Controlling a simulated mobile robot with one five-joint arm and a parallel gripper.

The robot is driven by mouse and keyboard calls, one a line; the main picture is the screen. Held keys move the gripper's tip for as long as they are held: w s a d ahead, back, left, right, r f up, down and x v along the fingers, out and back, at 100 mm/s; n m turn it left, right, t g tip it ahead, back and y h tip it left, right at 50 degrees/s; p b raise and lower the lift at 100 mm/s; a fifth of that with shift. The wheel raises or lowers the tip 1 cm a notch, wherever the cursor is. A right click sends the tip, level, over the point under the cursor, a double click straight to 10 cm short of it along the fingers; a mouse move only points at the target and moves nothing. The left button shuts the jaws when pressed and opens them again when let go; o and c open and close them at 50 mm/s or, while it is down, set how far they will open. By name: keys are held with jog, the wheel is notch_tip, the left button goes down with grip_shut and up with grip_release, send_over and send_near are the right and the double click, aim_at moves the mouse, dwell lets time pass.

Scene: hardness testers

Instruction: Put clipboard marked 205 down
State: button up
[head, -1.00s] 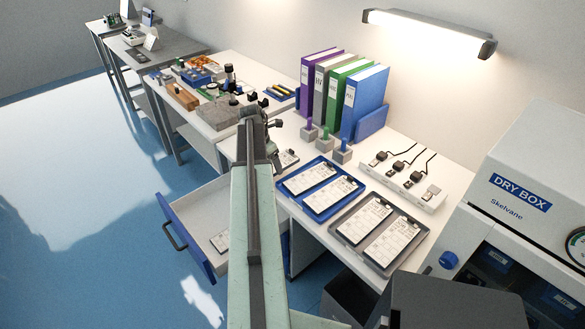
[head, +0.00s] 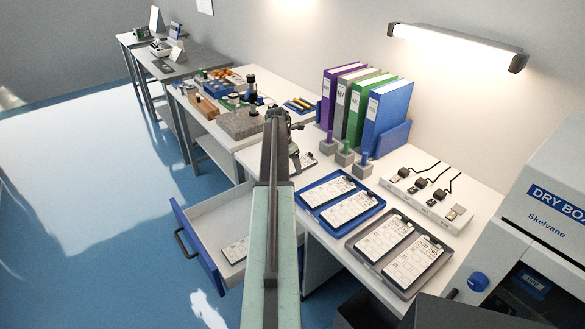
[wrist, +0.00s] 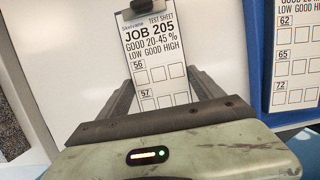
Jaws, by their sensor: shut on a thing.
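The clipboard marked 205 (wrist: 155,55) shows in the wrist view, its printed sheet reading JOB 205 and a dark clip at its top. My gripper (wrist: 162,92) is shut on it, one finger along each side. The lower part of the clipboard is hidden behind the gripper body. In the head view my gripper (head: 290,150) is over the white desk (head: 335,165), left of the blue tray, and the clipboard (head: 308,160) shows partly beside it. I cannot tell whether the clipboard touches the desk.
The blue tray (head: 381,205) and the grey tray (head: 449,262) each hold two clipboards. Several stamp-like holders (head: 344,158) and upright binders (head: 387,115) stand behind. An open drawer (head: 205,255) holds another clipboard (head: 235,250). A power strip (head: 428,198) lies at right.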

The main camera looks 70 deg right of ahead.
jog(key=shift+r, duration=0.15)
jog(key=shift+f, duration=0.2)
jog(key=o, duration=1.6)
jog(key=p+v, duration=1.1)
jog(key=v, duration=0.1)
jog(key=shift+r+p, duration=0.2)
jog(key=shift+p, duration=0.15)
